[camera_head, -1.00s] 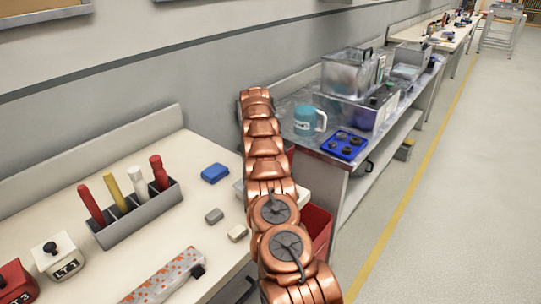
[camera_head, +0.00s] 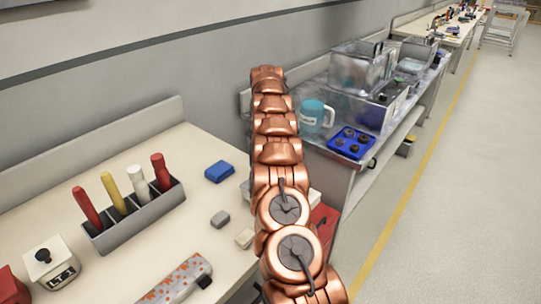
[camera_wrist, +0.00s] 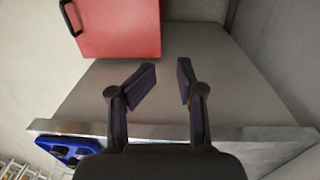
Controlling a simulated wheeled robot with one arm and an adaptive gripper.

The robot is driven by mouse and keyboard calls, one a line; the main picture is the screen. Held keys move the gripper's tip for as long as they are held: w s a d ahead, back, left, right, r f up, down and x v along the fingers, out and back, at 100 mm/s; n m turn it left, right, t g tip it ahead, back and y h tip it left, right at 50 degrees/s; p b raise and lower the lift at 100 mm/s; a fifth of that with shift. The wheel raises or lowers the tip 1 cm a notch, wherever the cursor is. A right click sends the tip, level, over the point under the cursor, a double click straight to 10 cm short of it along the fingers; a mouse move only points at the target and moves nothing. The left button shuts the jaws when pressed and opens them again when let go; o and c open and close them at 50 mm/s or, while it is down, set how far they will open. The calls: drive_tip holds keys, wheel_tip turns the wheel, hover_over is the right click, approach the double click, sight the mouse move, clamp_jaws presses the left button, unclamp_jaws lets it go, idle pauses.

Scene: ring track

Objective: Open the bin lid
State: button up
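The red bin (camera_head: 324,222) shows in the head view in the gap between the two benches, mostly hidden behind my copper-coloured arm. In the wrist view, a flat red face (camera_wrist: 120,30) with a black handle (camera_wrist: 70,17) is at the top left, which looks like the bin; whether this face is its lid I cannot tell. My gripper (camera_wrist: 169,80) is open and empty in the wrist view. Its fingertips are below and right of the red face, apart from it in the picture. In the head view my gripper is hidden behind the arm.
The steel bench (camera_head: 330,165) holds a teal mug (camera_head: 314,118), a blue tray (camera_head: 351,143) and metal containers. The tray also shows in the wrist view (camera_wrist: 68,146). The left bench (camera_head: 140,240) holds a tool rack (camera_head: 135,222) and a blue block (camera_head: 219,171). Floor at right is clear.

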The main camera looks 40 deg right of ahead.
drive_tip(key=shift+w+r, duration=0.2)
drive_tip(key=shift+r, duration=1.9)
drive_tip(key=shift+r, duration=0.15)
